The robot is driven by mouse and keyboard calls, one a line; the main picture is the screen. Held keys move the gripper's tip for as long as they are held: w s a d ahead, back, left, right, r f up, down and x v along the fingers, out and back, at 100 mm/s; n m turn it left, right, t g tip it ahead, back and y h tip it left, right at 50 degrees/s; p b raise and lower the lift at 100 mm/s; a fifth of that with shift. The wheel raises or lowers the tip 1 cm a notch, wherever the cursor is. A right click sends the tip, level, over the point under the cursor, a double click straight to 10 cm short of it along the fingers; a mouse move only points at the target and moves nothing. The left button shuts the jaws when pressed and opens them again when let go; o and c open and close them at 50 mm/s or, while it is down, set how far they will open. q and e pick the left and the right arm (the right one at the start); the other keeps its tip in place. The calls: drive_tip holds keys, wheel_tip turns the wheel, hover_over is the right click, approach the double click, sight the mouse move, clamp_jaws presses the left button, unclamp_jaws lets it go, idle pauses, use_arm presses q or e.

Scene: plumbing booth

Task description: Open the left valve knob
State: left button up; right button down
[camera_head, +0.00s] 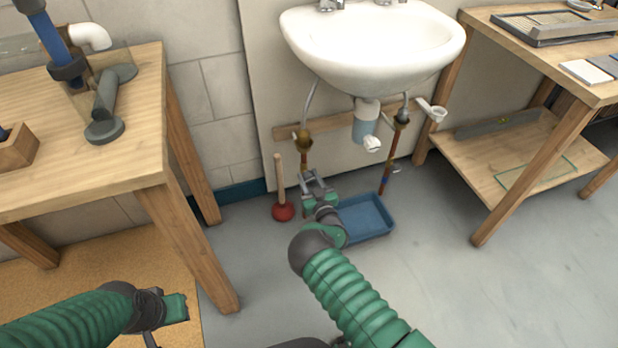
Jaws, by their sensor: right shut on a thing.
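Under the sink, a brass fitting (303,139) tops the left copper pipe (304,159). My right gripper (314,178) is at that pipe, below the fitting, with its two grey fingers pointing toward the wall. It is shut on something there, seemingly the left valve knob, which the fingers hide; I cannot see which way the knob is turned.
The white sink (372,45) overhangs the pipes, with a drain trap (365,122) between them.

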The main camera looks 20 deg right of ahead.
drive_tip(key=n, duration=0.6)
drive_tip(key=shift+a+f+n, duration=0.1)
drive_tip(key=shift+a+n, duration=0.05)
drive_tip(key=shift+n, duration=0.15)
drive_tip(key=n, duration=0.3)
drive_tip(key=shift+f, duration=0.1)
drive_tip(key=shift+s+a+f+n+b, duration=0.1)
drive_tip(key=shift+n+b, duration=0.1)
drive_tip(key=shift+n, duration=0.75)
drive_tip(key=shift+a+n+b, duration=0.1)
drive_tip(key=shift+n+b, duration=0.05)
drive_tip(key=shift+n, duration=0.8)
drive_tip(key=c, duration=0.9)
unclamp_jaws()
drive_tip(key=shift+d, duration=0.1)
drive_tip(key=s+p, duration=0.8)
drive_tip(key=s, duration=0.8)
drive_tip(key=shift+s+d+p, duration=0.25)
drive_tip(key=shift+s+p, duration=0.15)
